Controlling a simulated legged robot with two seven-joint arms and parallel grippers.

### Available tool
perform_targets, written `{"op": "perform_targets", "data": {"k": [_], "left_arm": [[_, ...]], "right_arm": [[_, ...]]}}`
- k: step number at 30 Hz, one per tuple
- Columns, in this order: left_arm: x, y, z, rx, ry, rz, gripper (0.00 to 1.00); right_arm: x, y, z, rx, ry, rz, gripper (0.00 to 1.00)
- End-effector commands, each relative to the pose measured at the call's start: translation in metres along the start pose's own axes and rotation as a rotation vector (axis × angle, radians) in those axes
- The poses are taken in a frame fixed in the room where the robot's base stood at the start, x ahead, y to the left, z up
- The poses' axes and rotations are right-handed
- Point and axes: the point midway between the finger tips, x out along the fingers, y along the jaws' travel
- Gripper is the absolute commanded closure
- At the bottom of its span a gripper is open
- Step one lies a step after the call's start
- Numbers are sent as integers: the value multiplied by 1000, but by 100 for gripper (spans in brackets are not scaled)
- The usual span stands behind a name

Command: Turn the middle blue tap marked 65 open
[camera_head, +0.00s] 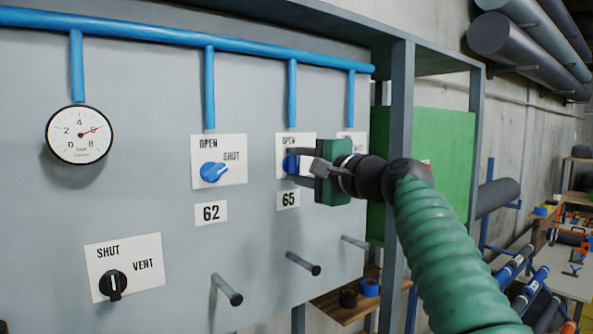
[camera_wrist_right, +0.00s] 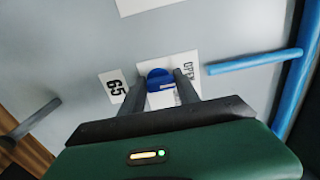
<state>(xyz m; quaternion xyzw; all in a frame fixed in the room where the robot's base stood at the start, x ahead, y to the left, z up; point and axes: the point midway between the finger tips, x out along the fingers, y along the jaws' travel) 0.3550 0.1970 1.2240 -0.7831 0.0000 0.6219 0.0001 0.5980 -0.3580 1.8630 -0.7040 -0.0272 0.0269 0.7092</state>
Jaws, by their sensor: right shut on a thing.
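The blue tap marked 65 (camera_head: 288,163) is on the grey panel, between the blue tap marked 62 and a partly hidden label to its right. My right gripper (camera_head: 294,165) reaches it from the right and is shut on it. The right wrist view shows the blue knob (camera_wrist_right: 159,77) between the two dark fingers (camera_wrist_right: 160,84), on its white label with OPEN readable. The 65 plate (camera_head: 288,199) sits below the tap. The gripper hides part of the label, and I cannot tell where the tap points. My left gripper is not in view.
The tap marked 62 (camera_head: 214,172) points toward SHUT. A round gauge (camera_head: 79,134) and a black SHUT/VENT-style knob (camera_head: 113,284) are at left. Blue pipes (camera_head: 200,35) run above. Grey pegs (camera_head: 303,264) stick out below. A grey frame post (camera_head: 399,120) stands at right.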

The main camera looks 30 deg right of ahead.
Motion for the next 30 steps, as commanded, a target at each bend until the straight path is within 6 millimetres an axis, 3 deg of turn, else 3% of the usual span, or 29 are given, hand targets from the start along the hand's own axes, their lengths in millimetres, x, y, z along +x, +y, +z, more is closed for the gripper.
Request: {"op": "perform_targets", "data": {"k": [1, 15, 16, 18, 21, 30], "left_arm": [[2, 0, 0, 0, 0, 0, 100], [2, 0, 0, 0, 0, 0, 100], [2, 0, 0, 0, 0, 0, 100], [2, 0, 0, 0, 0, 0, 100], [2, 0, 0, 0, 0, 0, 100], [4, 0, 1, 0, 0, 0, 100]], "right_arm": [[2, 7, 0, -6, -5, 14, 100], [2, 8, 0, -22, -5, 16, 100], [2, 8, 0, -22, -5, 16, 60], [2, 8, 0, -22, -4, 15, 51], [2, 6, 0, -22, -3, 12, 41], [0, 4, 0, -22, -2, 6, 41]]}}
